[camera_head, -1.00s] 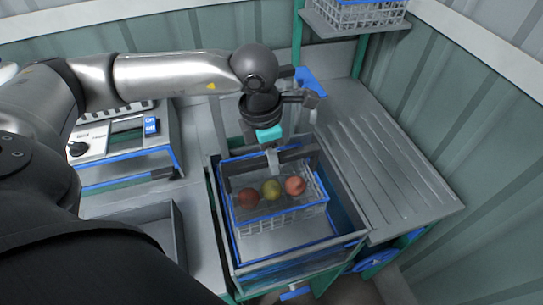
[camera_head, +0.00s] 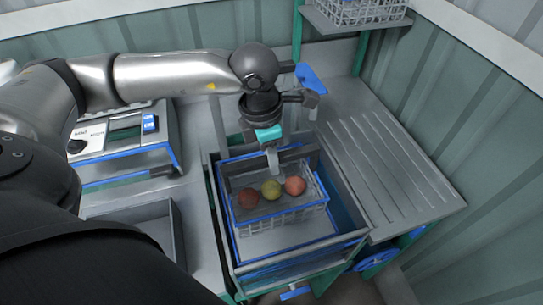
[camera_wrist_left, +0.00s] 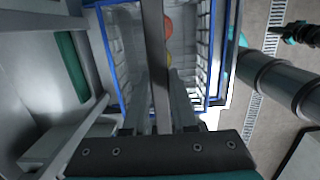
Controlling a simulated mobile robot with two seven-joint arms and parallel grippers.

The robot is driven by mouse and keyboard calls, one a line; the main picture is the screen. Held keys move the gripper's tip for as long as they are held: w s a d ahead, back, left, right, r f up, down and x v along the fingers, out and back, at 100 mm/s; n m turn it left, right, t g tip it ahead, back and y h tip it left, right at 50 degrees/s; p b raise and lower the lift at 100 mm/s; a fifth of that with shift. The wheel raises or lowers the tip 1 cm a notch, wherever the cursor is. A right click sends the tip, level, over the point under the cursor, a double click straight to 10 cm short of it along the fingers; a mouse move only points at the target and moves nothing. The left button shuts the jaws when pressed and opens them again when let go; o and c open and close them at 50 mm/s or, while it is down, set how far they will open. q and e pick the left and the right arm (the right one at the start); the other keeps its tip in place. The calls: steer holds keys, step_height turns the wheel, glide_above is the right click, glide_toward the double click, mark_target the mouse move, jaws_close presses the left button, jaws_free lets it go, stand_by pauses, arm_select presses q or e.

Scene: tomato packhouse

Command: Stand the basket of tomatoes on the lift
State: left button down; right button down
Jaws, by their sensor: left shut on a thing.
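The basket (camera_head: 285,219) is a pale wire basket with a blue rim, holding a red tomato (camera_head: 248,198), a yellowish tomato (camera_head: 271,190) and another red tomato (camera_head: 295,185). It appears upright inside a grey, blue-edged bay, which looks like the lift (camera_head: 300,258). Whether its base touches the floor there is hard to tell. My left gripper (camera_head: 275,162) is above its far side, shut on the basket. In the left wrist view a grey bar (camera_wrist_left: 157,60) crosses the basket (camera_wrist_left: 124,60), partly hiding the tomatoes. What looks like my right gripper (camera_wrist_left: 302,35) shows small at the edge.
A ribbed grey worktop (camera_head: 385,175) lies right of the bay. A control box (camera_head: 120,137) and an open grey bin (camera_head: 150,225) are on the left. Another wire basket (camera_head: 360,12) stands on a raised shelf at the back. Walls close in behind and right.

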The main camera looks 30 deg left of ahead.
arm_select(q)
steer(key=c, duration=0.6)
jaws_free()
steer(key=shift+f, duration=0.1)
steer(key=shift+c, duration=0.2)
steer(key=shift+c, duration=0.3)
steer(key=shift+c, duration=1.3)
steer(key=shift+r+p, duration=2.1)
steer(key=shift+r, duration=1.45)
